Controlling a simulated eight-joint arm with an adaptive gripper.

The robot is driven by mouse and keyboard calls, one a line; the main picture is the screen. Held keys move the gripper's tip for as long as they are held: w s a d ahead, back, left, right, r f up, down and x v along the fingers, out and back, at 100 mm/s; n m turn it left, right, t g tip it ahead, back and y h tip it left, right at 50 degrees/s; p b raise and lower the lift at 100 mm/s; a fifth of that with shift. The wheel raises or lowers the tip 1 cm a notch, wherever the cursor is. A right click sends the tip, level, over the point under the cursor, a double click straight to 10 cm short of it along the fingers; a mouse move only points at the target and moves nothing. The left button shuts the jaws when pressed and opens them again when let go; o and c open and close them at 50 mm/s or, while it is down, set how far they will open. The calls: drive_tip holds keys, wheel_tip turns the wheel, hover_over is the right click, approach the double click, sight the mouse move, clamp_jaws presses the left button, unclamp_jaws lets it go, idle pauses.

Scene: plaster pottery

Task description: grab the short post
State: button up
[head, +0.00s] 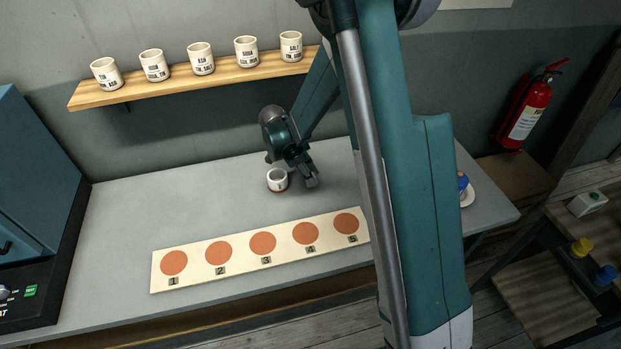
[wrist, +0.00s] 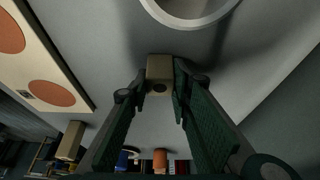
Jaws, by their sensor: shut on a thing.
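A short tan post (wrist: 160,72) with a dark round mark on its near face sits between the fingertips of my gripper (wrist: 160,88) in the wrist view. The two green fingers are shut on it from both sides. In the head view my gripper (head: 303,174) is low over the grey table, just right of a white cup. The post cannot be made out clearly there, and the gripper partly hides that spot. I cannot tell whether the post still touches the table.
The white cup (head: 277,180) stands close to the gripper; its rim (wrist: 190,20) shows in the wrist view. A pale board (head: 240,259) with several numbered orange circles lies at the front. Several labelled cups stand on the wooden shelf (head: 180,85). The table's left part (head: 150,205) is clear.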

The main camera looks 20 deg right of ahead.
drive_tip(key=shift+r, duration=0.1)
drive_tip(key=shift+r+p, duration=0.55)
drive_tip(key=shift+r, duration=4.35)
